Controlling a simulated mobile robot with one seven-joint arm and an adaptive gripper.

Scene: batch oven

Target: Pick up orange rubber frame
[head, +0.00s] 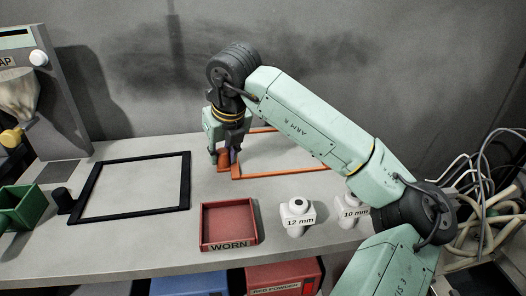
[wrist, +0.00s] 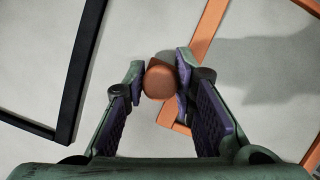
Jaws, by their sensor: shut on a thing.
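The orange rubber frame (head: 282,173) lies at the back right of the grey worktop, partly hidden behind my arm. It appears flat, and I cannot tell whether it is clear of the surface. In the wrist view, one orange side bar (wrist: 209,28) runs down to a corner beside my right finger. A rounded orange knob (wrist: 160,82) sits at its left side. My gripper (head: 227,158) points down at that side. In the wrist view, my gripper (wrist: 160,72) is shut on the knob, with one finger on each side.
A black frame (head: 187,180) with a black knob (head: 61,196) lies to the left. A red tray marked WORN (head: 229,243) and white pieces marked 12 mm (head: 298,221) and 10 mm (head: 354,212) stand along the front. A green bin (head: 20,207) is far left; tangled cables (head: 490,190) are right.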

